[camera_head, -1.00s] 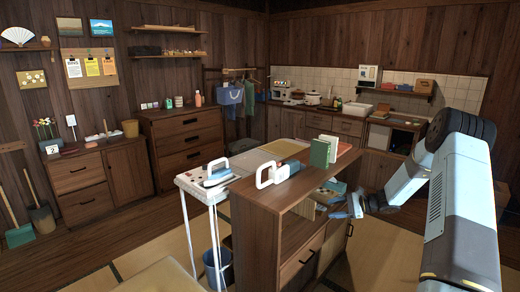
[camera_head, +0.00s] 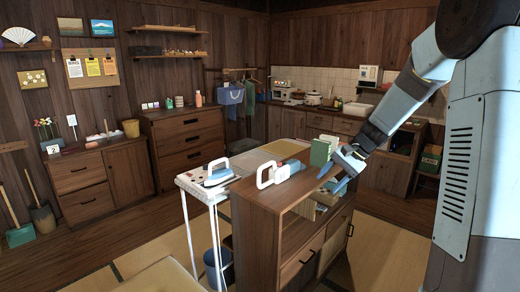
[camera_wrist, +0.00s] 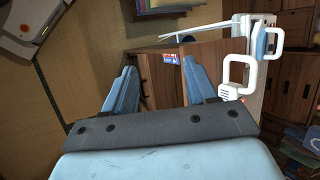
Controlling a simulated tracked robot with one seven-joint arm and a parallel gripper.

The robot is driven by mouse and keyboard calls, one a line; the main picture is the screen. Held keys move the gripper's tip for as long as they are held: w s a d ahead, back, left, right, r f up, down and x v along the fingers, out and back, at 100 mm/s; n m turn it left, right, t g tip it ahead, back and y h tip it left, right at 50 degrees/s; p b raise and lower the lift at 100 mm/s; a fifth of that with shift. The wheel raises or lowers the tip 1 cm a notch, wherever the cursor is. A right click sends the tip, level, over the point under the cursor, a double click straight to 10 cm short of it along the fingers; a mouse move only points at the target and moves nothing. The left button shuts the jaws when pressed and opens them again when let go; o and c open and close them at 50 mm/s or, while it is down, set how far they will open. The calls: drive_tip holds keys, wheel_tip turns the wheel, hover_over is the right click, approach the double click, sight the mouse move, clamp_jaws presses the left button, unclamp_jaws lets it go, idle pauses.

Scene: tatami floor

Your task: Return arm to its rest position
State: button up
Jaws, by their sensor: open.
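My gripper (camera_head: 334,180) is beside the right end of the wooden cabinet (camera_head: 262,197), close to the green book (camera_head: 322,151) on its top. My arm reaches down to it from the upper right. In the wrist view my gripper (camera_wrist: 158,68) has its two blue fingers apart, with nothing between them. Behind the fingers that view shows wooden surfaces and floor. Whether the fingers touch the cabinet or the book I cannot tell.
A white-handled item (camera_head: 268,176) stands on the cabinet top. An iron (camera_head: 216,174) rests on the white wire-legged stand (camera_head: 196,188) to the left. A blue bucket (camera_head: 217,265) is below. Tatami floor (camera_head: 385,235) is open right of the cabinet.

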drive_tip(key=s+r+n+t+h, duration=0.2)
drive_tip(key=s+r, duration=0.3)
drive_tip(key=s, duration=1)
drive_tip(key=s+d+r+n+t+h, duration=0.1)
drive_tip(key=s+r+n+h, duration=0.4)
drive_tip(key=s, duration=0.9)
drive_tip(key=shift+s+d+r+t, duration=0.2)
drive_tip(key=shift+s+r+t, duration=0.2)
drive_tip(key=shift+r+t, duration=0.35)
